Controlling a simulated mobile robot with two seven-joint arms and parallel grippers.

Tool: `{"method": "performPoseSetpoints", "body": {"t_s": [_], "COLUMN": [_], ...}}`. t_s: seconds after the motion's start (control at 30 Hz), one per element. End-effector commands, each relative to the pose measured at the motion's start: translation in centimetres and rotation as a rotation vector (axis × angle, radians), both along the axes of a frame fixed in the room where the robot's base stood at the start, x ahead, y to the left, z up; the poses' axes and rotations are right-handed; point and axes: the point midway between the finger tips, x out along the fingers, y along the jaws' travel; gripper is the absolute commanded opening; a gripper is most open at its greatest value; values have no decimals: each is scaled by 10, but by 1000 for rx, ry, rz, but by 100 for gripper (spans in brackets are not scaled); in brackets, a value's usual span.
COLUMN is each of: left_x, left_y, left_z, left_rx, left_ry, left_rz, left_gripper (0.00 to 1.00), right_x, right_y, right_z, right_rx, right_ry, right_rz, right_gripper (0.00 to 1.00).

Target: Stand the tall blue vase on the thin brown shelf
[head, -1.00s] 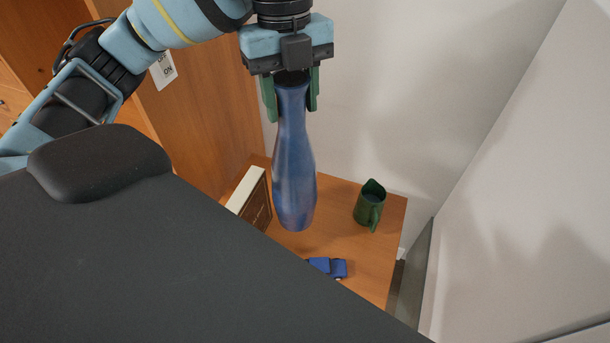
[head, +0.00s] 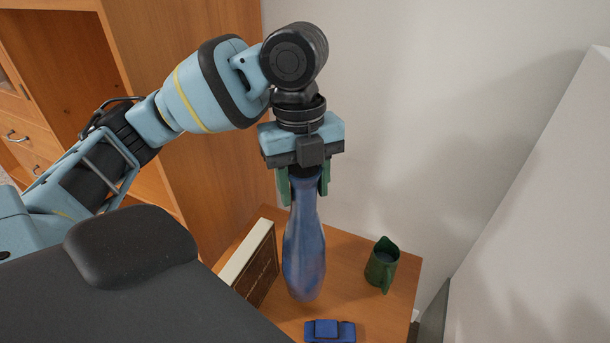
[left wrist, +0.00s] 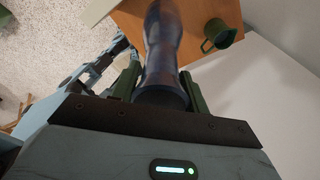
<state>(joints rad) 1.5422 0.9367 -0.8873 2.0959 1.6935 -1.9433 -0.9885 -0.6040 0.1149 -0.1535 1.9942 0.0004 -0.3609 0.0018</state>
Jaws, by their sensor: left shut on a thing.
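The tall blue vase (head: 304,250) hangs upright from my left gripper (head: 305,188), which is shut on its neck. In the head view its base overlaps the brown shelf (head: 352,245); I cannot tell whether it touches the surface. In the left wrist view the vase (left wrist: 162,60) runs away from the left gripper (left wrist: 158,88) towards the shelf (left wrist: 198,15). My right gripper is not in view.
A green jug (head: 381,266) stands on the shelf right of the vase. A blue toy car (head: 329,331) sits in front. A wooden cabinet (head: 205,150) rises at left; a white wall (head: 400,110) is behind.

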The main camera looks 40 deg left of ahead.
Motion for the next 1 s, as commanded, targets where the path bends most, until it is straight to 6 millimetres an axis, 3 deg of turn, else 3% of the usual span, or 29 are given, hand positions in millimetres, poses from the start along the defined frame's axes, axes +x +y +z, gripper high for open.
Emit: {"method": "performPoseSetpoints", "body": {"t_s": [0.27, 0.7, 0.73, 0.9, 1.0], "left_x": [0, 0, 0, 0, 0], "left_y": [0, 0, 0, 0, 0], "left_z": [-36, -40, -41, -41, -42], "left_rx": [0, -2, 0, 0, 0], "left_ry": [1, -2, 1, 1, 1], "left_rz": [-1, -1, -1, -1, -1], "left_gripper": [0, 0, 46, 67, 67], "right_x": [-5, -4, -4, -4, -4], "right_y": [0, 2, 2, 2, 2], "right_z": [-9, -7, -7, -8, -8], "right_rx": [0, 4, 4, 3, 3], "right_ry": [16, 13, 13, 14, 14], "right_rz": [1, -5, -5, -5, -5], "right_gripper": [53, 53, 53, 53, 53]}}
